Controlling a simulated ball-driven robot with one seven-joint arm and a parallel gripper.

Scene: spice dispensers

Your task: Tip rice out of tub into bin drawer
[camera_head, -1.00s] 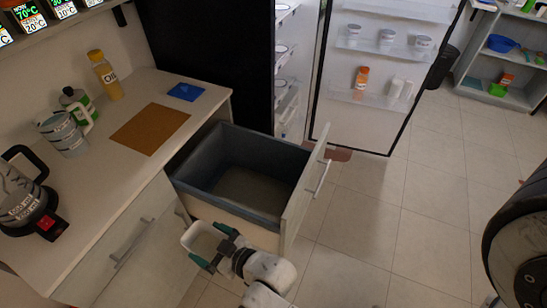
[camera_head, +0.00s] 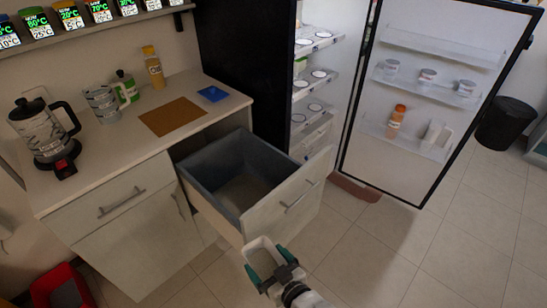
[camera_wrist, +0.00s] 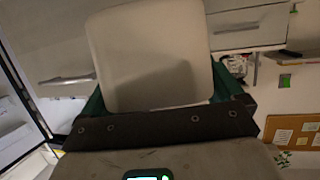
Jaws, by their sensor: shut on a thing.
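A pale, open-topped tub (camera_head: 262,250) is in my gripper (camera_head: 270,274), low in the head view. My gripper is shut on the tub's wall. The tub also fills the upper middle of the wrist view (camera_wrist: 150,50), between the green fingers (camera_wrist: 168,102). I cannot make out rice in it. The bin drawer (camera_head: 290,204) is pulled out of the counter, with a dark grey bin (camera_head: 218,155) inside. The bin's visible floor looks bare. The tub is outside the drawer, in front of the near end of its front panel.
The counter (camera_head: 115,165) holds a kettle (camera_head: 42,130), a jug (camera_head: 103,104), an oil bottle (camera_head: 154,68) and a brown board (camera_head: 172,116). The open fridge door (camera_head: 420,110) stands behind the drawer. A red bin (camera_head: 62,288) is at lower left.

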